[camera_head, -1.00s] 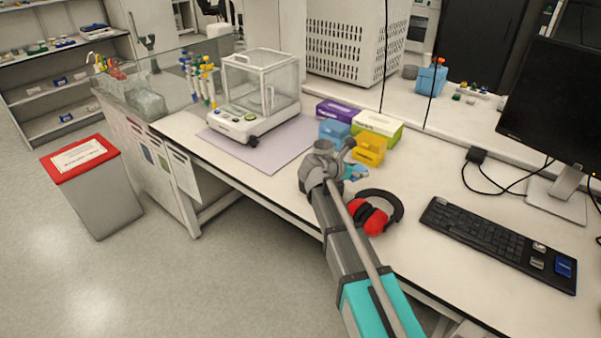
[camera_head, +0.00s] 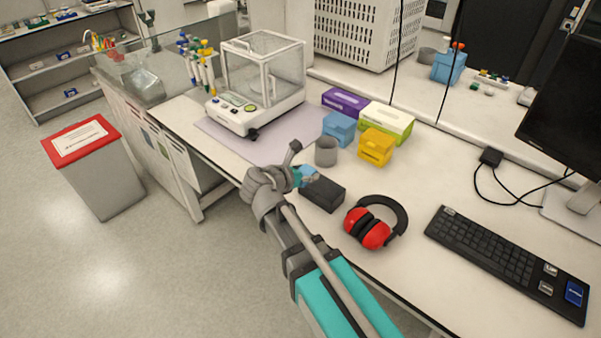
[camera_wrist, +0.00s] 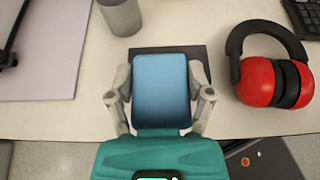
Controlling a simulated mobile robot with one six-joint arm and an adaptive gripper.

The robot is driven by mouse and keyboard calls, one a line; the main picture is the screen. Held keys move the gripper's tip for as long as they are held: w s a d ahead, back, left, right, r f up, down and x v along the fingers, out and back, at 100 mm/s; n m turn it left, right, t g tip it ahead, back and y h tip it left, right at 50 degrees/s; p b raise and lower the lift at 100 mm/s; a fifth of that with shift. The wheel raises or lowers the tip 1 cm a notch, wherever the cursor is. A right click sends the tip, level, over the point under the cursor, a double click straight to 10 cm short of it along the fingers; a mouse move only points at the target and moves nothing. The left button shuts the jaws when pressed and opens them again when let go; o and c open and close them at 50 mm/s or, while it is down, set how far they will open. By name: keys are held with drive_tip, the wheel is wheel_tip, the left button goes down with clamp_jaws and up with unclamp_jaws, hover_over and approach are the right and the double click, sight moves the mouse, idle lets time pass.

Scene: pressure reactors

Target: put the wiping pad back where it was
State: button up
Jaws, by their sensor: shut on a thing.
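The wiping pad seems to be the blue block (camera_wrist: 161,90) in the wrist view. My gripper (camera_wrist: 160,98) is shut on it, one finger at each side. In the head view my gripper (camera_head: 299,178) is over the front part of the bench, and a bit of the blue pad (camera_head: 310,171) shows at its tip. A dark grey block or holder (camera_head: 322,194) lies on the bench right beside the gripper. In the wrist view this dark holder (camera_wrist: 201,55) shows behind and beside the pad. I cannot tell whether the pad touches it.
A grey cup (camera_head: 326,152) stands just behind the dark block. Red ear defenders (camera_head: 367,228) lie to its right, then a keyboard (camera_head: 500,255). Blue (camera_head: 339,127) and yellow (camera_head: 376,147) boxes stand further back. A balance (camera_head: 245,105) is at the left on a mat.

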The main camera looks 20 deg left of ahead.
drive_tip(key=shift+w, duration=0.1)
drive_tip(key=w+a+f+b, duration=0.2)
drive_tip(key=w, duration=0.1)
drive_tip(key=w+a+f+b, duration=0.2)
drive_tip(key=w+f+b, duration=0.1)
drive_tip(key=w, duration=0.1)
drive_tip(key=w+a+f+b, duration=0.1)
drive_tip(key=w+f+b, duration=0.2)
drive_tip(key=shift+w+a, duration=0.2)
drive_tip(key=shift+a, duration=0.2)
drive_tip(key=shift+w+a+f+b, duration=0.25)
drive_tip(key=shift+w+f+b, duration=0.25)
drive_tip(key=shift+f+b, duration=0.05)
drive_tip(key=shift+w+a+f+b, duration=0.2)
drive_tip(key=shift+w+f+b, duration=0.2)
drive_tip(key=shift+f+b, duration=1.6)
drive_tip(key=shift+f, duration=0.15)
